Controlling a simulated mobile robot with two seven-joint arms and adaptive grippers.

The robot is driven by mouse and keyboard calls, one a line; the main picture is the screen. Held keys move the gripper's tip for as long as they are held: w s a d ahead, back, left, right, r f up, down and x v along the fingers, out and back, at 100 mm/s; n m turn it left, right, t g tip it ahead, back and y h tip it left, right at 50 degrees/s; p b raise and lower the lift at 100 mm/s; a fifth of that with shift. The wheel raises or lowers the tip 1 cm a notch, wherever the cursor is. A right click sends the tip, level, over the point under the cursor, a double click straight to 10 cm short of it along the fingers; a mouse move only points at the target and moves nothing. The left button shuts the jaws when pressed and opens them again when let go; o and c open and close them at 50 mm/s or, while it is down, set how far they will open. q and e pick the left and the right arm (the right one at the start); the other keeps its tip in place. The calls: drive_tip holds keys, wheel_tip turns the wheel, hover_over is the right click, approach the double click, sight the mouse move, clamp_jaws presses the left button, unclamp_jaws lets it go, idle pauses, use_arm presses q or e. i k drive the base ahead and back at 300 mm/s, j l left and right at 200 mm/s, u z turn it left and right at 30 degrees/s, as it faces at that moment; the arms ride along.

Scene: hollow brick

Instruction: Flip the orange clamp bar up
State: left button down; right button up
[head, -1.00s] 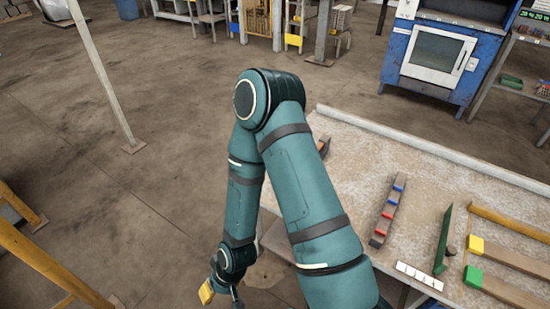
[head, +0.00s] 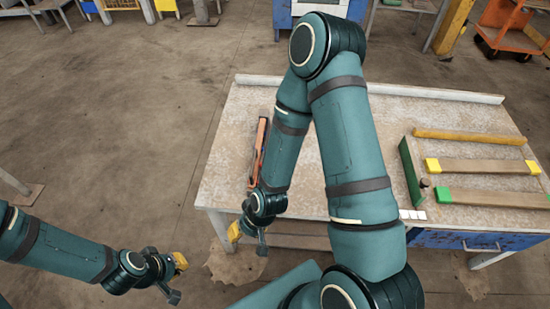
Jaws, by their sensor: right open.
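The orange clamp bar (head: 262,140) is a long narrow piece at the left end of the workbench (head: 230,150), running front to back. My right arm covers part of its right side, and I cannot tell whether it lies flat or tilts. My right gripper (head: 248,238) is open and empty, just in front of the bench's front edge, nearer to me than the bar. My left gripper (head: 177,279) is lower left, away from the bench over the floor. Its fingers look apart with nothing between them.
On the bench's right side are a green upright plate (head: 410,172), a yellow bar (head: 468,136), a yellow-ended strip (head: 485,166) and a green-ended strip (head: 490,197). A blue drawer (head: 455,239) is below. The floor left of the bench is clear.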

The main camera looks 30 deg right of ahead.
sight(257, 146)
drive_tip(key=i+z, duration=0.2)
drive_tip(key=z, duration=0.15)
drive_tip(key=i+j+z, duration=0.2)
drive_tip(key=z, duration=0.15)
drive_tip(key=i+j+z, duration=0.15)
drive_tip(key=z, duration=0.25)
drive_tip(key=l, duration=0.7)
